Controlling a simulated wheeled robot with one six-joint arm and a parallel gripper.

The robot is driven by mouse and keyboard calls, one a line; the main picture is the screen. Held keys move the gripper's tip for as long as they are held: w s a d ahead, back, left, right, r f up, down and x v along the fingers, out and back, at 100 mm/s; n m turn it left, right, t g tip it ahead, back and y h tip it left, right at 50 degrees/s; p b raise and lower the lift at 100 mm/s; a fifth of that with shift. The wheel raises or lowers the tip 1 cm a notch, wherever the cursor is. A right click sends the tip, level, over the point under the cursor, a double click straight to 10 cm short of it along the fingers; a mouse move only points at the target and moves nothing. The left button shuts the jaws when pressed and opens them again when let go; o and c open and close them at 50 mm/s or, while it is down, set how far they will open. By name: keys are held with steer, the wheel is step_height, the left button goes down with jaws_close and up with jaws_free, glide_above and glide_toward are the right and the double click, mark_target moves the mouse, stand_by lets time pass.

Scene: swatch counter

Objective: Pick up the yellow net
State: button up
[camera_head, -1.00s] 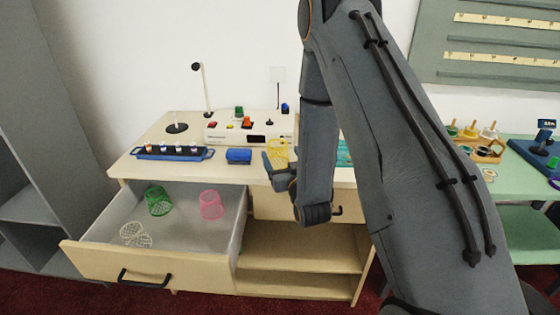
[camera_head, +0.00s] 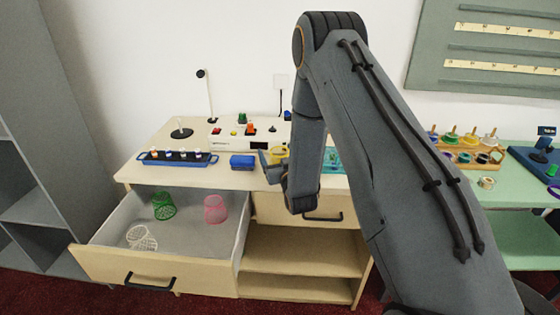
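The yellow net (camera_head: 279,154) is at the front of the cream counter's top, right of a small blue box. Only its upper part shows; my gripper and arm cover the rest. My gripper (camera_head: 269,167) is at the net's lower left, with one blue-grey finger visible beside it. The other finger is hidden, so I cannot tell whether the gripper is closed on the net or only close to it.
The open drawer (camera_head: 210,243) holds a green net (camera_head: 163,206), a pink net (camera_head: 215,208) and a white net (camera_head: 141,238). The blue box (camera_head: 242,161) and a blue rack (camera_head: 178,159) stand left of my gripper. A white control panel (camera_head: 222,141) is behind.

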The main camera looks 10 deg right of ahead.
steer(key=c, duration=1.1)
steer(key=shift+r, duration=0.1)
